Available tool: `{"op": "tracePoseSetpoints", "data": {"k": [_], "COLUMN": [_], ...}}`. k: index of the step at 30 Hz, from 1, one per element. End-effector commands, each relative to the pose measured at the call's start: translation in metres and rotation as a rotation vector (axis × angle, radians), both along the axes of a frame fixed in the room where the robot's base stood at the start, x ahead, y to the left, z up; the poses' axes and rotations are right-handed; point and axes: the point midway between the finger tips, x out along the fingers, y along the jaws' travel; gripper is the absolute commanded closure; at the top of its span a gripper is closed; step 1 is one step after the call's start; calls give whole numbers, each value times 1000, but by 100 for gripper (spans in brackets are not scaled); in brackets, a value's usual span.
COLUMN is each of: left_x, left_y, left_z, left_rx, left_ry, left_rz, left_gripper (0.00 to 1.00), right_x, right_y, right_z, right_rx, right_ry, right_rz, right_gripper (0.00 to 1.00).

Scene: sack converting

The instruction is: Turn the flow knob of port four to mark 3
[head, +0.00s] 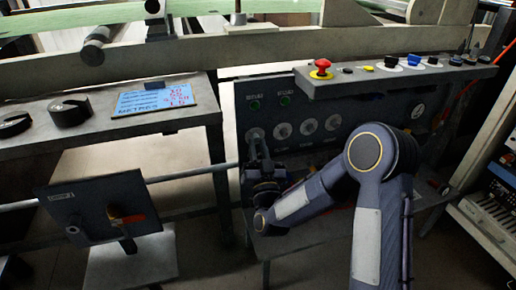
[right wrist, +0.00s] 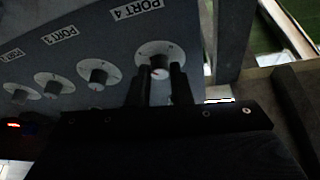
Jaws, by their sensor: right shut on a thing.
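The port four flow knob (right wrist: 159,70) is a dark knob on a round white dial, under a label reading PORT 4 (right wrist: 136,9) in the right wrist view. My right gripper (right wrist: 161,76) is shut on this knob, with one dark finger on each side. In the head view my right gripper (head: 259,158) is at the leftmost dial (head: 255,134) of the row on the grey panel. The fingers hide part of the knob. The dial's marks are too small to read, so I cannot tell which mark the knob points at. My left gripper is not in view.
More dials (head: 308,127) continue along the panel. A shelf (head: 400,76) with a red mushroom button (head: 321,66) juts out above them. A grey bench (head: 150,132) with a blue sign (head: 153,98) stands left. A dark plate (head: 95,208) with an orange handle is lower left.

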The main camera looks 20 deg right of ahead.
Motion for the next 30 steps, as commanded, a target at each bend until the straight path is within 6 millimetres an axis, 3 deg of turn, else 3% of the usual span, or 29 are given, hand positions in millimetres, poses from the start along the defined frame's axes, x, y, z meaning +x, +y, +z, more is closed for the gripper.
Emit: {"op": "tracePoseSetpoints", "data": {"k": [3, 4, 9, 20, 30], "left_x": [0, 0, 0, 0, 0], "left_y": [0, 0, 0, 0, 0], "left_z": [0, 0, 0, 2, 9], "left_rx": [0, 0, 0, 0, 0], "left_ry": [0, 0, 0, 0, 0], "left_rz": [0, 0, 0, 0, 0], "left_gripper": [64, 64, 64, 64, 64], "right_x": [0, 0, 0, -7, -58], "right_y": [0, 0, 0, 1, 6], "right_z": [1, 1, 1, -3, -24], "right_rx": [0, 0, 0, -1, -1], "right_ry": [-2, -2, -1, 2, 3], "right_rz": [0, 0, 0, 1, 2], "right_gripper": [100, 79, 59, 59, 59]}}
